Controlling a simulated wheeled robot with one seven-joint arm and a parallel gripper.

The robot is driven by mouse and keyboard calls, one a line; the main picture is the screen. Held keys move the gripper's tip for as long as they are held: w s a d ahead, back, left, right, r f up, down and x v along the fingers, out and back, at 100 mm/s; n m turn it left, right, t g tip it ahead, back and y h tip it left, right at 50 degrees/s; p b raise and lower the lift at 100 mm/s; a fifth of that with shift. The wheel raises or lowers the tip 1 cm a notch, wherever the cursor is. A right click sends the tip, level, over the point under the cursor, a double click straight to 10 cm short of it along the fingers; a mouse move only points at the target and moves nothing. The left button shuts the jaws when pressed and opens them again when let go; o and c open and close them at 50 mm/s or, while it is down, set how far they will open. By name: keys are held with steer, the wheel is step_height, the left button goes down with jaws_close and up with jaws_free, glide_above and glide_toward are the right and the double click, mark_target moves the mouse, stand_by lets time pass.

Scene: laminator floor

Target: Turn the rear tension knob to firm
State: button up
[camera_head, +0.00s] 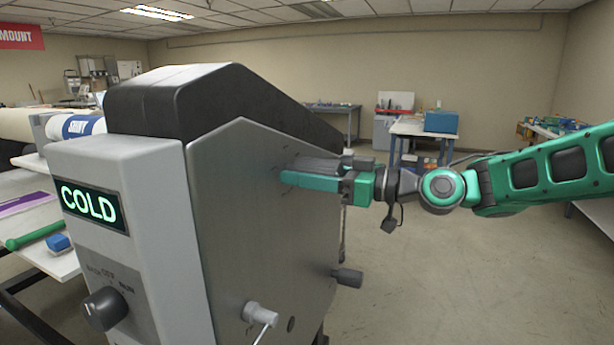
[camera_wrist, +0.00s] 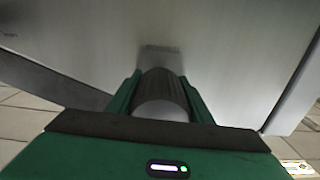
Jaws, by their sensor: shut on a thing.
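My gripper (camera_head: 298,172) reaches in from the right to the grey side plate of the laminator (camera_head: 235,220). In the wrist view, its two green fingers are closed on both sides of a dark ribbed knob (camera_wrist: 162,84) with a pale end face. A small marked plate (camera_wrist: 160,58) shows on the metal just beyond the knob, but its marks are too blurred to read. In the head view the fingers hide this knob. A second dark knob (camera_head: 347,277) sticks out lower on the machine's side, apart from my gripper.
A crank handle (camera_head: 260,315) sticks out low on the side plate. The front panel has a lit "COLD" display (camera_head: 89,207) and a black selector dial (camera_head: 103,308). A worktable (camera_head: 35,230) stands at the left. The floor (camera_head: 450,285) at the right is clear.

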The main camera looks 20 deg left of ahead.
steer(key=shift+w+d, duration=0.1)
steer(key=m, duration=0.5)
steer(key=shift+m, duration=0.4)
steer(key=m, duration=0.5)
steer(key=shift+w+m, duration=0.1)
steer(key=shift+m, duration=0.3)
steer(key=o, duration=1)
steer(key=shift+o, duration=0.2)
steer(key=shift+d, duration=0.1)
steer(key=s+d, duration=0.1)
steer(key=d, duration=0.9)
steer(key=shift+d, duration=0.3)
